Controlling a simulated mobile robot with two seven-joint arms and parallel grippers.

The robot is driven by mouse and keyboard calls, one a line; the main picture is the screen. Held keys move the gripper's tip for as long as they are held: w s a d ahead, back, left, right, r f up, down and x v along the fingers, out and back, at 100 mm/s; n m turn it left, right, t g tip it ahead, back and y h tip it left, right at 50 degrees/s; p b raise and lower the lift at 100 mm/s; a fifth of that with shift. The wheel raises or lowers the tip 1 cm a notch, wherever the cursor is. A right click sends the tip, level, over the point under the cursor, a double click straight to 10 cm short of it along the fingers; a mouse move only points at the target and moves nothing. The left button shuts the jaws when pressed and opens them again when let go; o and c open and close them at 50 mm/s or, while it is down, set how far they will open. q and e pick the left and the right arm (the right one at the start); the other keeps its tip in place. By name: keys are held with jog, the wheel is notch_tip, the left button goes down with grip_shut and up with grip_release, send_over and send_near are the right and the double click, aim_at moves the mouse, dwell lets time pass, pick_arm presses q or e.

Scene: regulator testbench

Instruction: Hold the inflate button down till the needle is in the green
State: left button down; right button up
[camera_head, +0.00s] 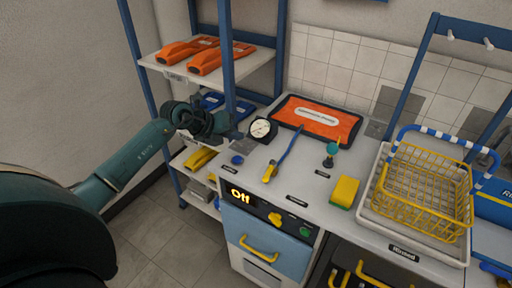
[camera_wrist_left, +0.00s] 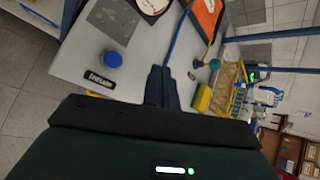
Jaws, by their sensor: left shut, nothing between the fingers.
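The inflate button is a round blue knob (camera_head: 237,160) on the grey bench top near its left front edge. In the left wrist view the blue button (camera_wrist_left: 113,60) sits beside a black label (camera_wrist_left: 100,78) that appears to read "Inflate". The round gauge (camera_head: 262,129) has a white face and black rim and stands behind the button; its needle and any green band are too small to read. My left gripper (camera_head: 236,136) is shut and empty, above the bench beside the gauge. In the left wrist view its closed fingertips (camera_wrist_left: 160,68) are to the right of the button, apart from it.
A blue-handled tool or hose (camera_head: 284,154) lies right of the gauge, before an orange panel (camera_head: 318,118). A green-topped knob (camera_head: 332,149), a yellow-green sponge (camera_head: 345,191) and a yellow wire basket (camera_head: 422,190) stand farther right. Shelves with orange items (camera_head: 218,56) are behind my arm.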

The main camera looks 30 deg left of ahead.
aim_at(234, 160)
pick_arm(q)
jog(key=shift+w+a+r+y, duration=0.2)
jog(key=shift+w+a+r, duration=0.05)
jog(key=shift+w+a, duration=0.2)
jog(key=shift+w+a+r+y, duration=0.2)
jog(key=shift+w+a, duration=0.1)
jog(key=shift+a, duration=0.15)
pick_arm(e)
jog(key=shift+w+d, duration=0.1)
jog(key=shift+w, duration=0.1)
